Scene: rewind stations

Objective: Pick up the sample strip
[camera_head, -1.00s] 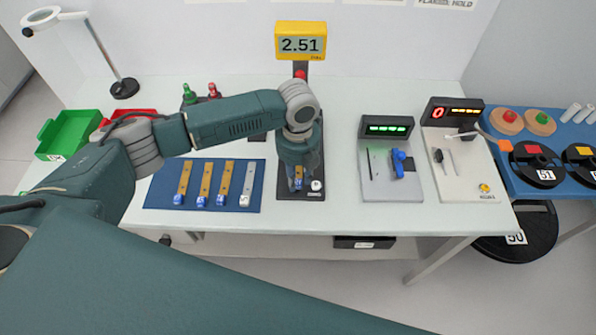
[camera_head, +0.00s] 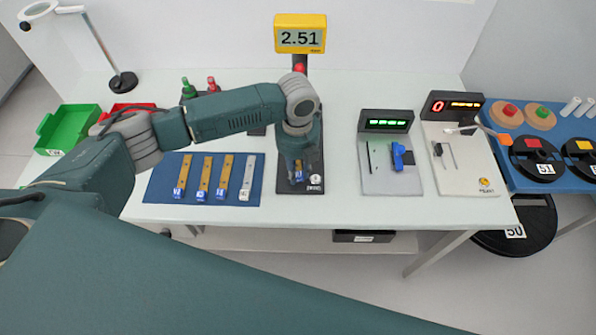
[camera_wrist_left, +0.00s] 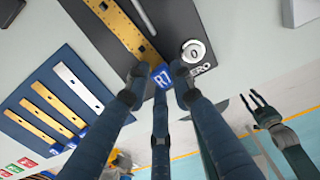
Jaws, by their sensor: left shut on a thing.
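The sample strip (camera_wrist_left: 126,32) is a gold bar with dark holes and a blue end tag marked R7 or R1, on the dark plate of the gauge in the left wrist view. In the left wrist view my left gripper (camera_wrist_left: 159,79) is shut on the blue end, one finger on each side. The strip's far end is cut off there. My right gripper (camera_wrist_left: 262,108) shows at the right of the left wrist view, its fingers apart and empty.
A yellow display (camera_head: 300,36) above the gauge reads 2.51. Left of the gauge, a blue mat (camera_head: 152,191) holds several gold and silver strips. Two instrument stations (camera_head: 391,183) (camera_head: 470,184) stand on the right. Green (camera_head: 72,122) and red bins are at the left.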

